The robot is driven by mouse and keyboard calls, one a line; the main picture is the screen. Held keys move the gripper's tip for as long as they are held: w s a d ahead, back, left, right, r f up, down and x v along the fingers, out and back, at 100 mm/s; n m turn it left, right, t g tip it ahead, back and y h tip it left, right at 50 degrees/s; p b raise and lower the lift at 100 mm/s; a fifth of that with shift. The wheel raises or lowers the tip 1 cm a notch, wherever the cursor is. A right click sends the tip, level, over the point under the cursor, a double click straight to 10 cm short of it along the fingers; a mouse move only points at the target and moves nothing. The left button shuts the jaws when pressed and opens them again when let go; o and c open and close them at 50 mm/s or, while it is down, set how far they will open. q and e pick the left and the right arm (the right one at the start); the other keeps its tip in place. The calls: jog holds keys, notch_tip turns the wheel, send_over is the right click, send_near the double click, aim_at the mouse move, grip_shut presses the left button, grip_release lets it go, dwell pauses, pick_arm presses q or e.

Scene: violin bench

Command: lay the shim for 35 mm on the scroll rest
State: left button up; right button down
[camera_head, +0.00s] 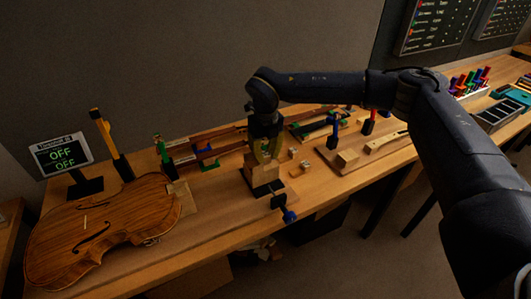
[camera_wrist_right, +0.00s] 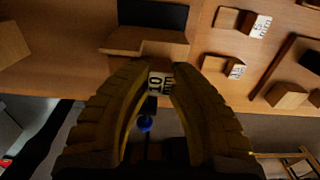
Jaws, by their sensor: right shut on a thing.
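My right gripper (camera_head: 265,156) points down over a wooden block with a black part, which looks like the scroll rest (camera_head: 262,178). In the right wrist view its yellow-brown fingers (camera_wrist_right: 160,72) are shut on a small pale shim (camera_wrist_right: 157,83) with a printed label that seems to read 10. The rest (camera_wrist_right: 133,40) lies just beyond the fingertips in that view; I cannot tell whether the shim touches it. Two other small labelled blocks, likely shims, lie on the bench to the right (camera_wrist_right: 258,25) (camera_wrist_right: 236,69). My left gripper is out of view.
A violin body (camera_head: 95,225) lies at the left of the bench, below a display reading OFF (camera_head: 60,154). A blue-knobbed clamp (camera_head: 288,215) sticks out at the bench's front edge. A wooden board with blocks (camera_head: 345,158) lies to the right.

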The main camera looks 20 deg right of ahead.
jog(key=c, duration=1.2)
grip_release()
notch_tip(320, 180, up, 12)
